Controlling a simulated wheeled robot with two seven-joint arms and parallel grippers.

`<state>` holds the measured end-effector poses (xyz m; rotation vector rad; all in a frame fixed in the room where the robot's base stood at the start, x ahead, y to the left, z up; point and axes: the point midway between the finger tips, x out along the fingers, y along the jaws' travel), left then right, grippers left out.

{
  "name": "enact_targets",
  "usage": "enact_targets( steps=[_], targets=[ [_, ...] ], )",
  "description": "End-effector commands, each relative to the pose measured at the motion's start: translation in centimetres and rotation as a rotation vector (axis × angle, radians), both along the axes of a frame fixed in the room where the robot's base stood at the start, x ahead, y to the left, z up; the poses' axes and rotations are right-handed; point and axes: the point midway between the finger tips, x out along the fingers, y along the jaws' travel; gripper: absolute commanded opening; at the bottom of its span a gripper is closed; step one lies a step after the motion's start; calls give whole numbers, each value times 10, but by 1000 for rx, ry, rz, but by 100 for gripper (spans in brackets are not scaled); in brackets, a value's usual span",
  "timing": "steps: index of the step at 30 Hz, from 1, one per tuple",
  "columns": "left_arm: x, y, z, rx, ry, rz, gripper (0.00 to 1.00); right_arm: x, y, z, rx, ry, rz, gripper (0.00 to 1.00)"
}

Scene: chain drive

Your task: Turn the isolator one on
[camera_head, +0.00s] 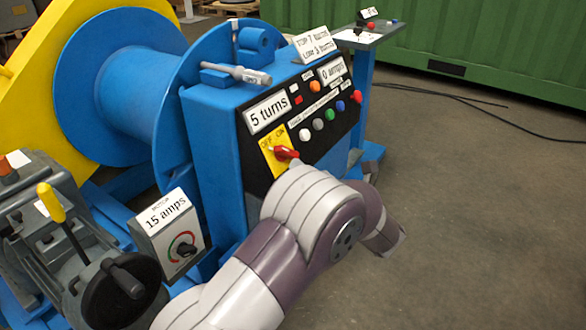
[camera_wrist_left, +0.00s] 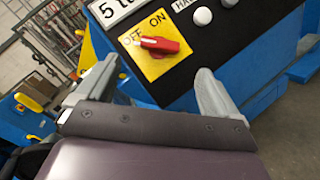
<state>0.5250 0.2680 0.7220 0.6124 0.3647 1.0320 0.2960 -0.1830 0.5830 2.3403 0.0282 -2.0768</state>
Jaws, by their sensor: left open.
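The isolator is a red rotary handle (camera_head: 286,153) on a yellow plate (camera_head: 268,161) marked OFF and ON, at the lower left of the black panel. In the left wrist view the red handle (camera_wrist_left: 160,45) lies roughly level, with its narrow left end by the word OFF. ON is printed above it to the right. My left gripper (camera_wrist_left: 146,78) is open and empty, its two fingers spread below the yellow plate and apart from the handle. My right gripper is not in view.
The black panel (camera_head: 302,146) on the blue cabinet (camera_head: 210,140) carries a "5 turns" display and several coloured buttons close to the handle. A motor box (camera_head: 172,235) marked "15 amps" stands at lower left, beside a yellow-handled lever (camera_head: 50,203). Floor at right is clear except for cables.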

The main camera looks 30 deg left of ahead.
Motion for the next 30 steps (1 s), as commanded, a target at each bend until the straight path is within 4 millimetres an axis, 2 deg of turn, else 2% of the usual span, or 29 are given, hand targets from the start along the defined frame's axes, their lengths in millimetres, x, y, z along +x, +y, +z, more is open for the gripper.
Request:
enact_targets(
  steps=[3, 9, 14, 21, 22, 24, 27, 30],
  targets=[
    [14, 29, -4, 1, 0, 4, 95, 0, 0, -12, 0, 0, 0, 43],
    [35, 65, -2, 0, 1, 0, 95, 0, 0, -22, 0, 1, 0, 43],
    [42, 77, -1, 2, 3, -1, 95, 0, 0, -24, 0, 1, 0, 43],
    [43, 78, 0, 2, 3, -3, 95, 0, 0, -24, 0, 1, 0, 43],
    [43, 78, 0, 2, 3, -3, 88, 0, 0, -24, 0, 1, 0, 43],
    [43, 78, 0, 2, 5, -4, 65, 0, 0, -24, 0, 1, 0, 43],
    [43, 78, 0, 2, 5, -4, 38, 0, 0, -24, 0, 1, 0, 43],
    [43, 78, 0, 2, 5, -4, 38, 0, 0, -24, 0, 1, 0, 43]
  ],
)
